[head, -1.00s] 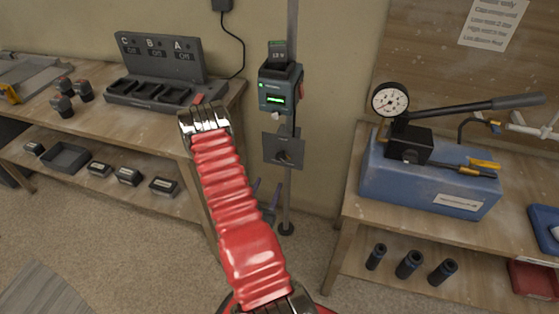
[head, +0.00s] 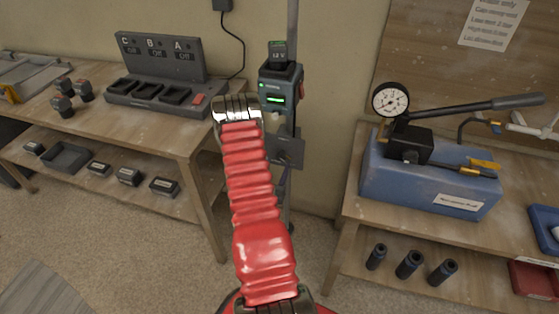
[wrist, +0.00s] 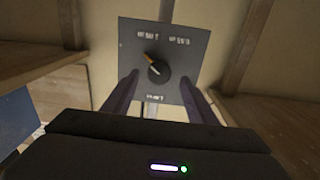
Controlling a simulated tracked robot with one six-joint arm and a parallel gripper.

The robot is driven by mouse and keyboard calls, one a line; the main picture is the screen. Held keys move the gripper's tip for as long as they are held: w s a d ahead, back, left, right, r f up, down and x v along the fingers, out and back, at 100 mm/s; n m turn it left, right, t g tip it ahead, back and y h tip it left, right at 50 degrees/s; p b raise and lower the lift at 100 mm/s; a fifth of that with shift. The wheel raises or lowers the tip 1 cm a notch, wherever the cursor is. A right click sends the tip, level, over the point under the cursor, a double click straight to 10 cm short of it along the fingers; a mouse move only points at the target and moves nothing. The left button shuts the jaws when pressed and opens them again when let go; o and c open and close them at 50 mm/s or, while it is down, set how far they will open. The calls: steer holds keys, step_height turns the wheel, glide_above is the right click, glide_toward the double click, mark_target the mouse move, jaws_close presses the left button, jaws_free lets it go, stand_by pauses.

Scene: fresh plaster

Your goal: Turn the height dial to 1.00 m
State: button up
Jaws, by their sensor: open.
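The height dial is a round black knob (wrist: 158,71) on a dark square plate (wrist: 187,47) in the wrist view. Its pale and orange pointer is turned to the upper left. Small white labels stand at the plate's upper left, upper right and bottom; they are too blurred to read. My gripper (wrist: 159,76) is open, with one finger on each side of the knob in the picture and nothing held. I cannot tell whether the fingers touch it. In the head view the plate (head: 289,148) is on the pole, partly behind my red-sleeved arm, which hides the knob.
A green-lit device (head: 280,90) is on the pole above the plate. A bench with a charger rack (head: 150,92) stands left; another with a blue gauge pump (head: 425,180) stands right. Bare wall and floor show between the benches.

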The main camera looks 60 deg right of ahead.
mark_target(280, 158)
steer(key=shift+w+d, duration=0.15)
steer(key=shift+d, duration=0.7)
steer(key=shift+w+d, duration=0.15)
steer(key=shift+d, duration=0.7)
steer(key=shift+c, duration=0.5)
steer(key=c, duration=0.9)
steer(key=shift+w+d, duration=0.1)
steer(key=shift+d, duration=0.05)
steer(key=shift+c, duration=0.3)
steer(key=shift+a+n, duration=0.2)
steer(key=shift+n, duration=0.1)
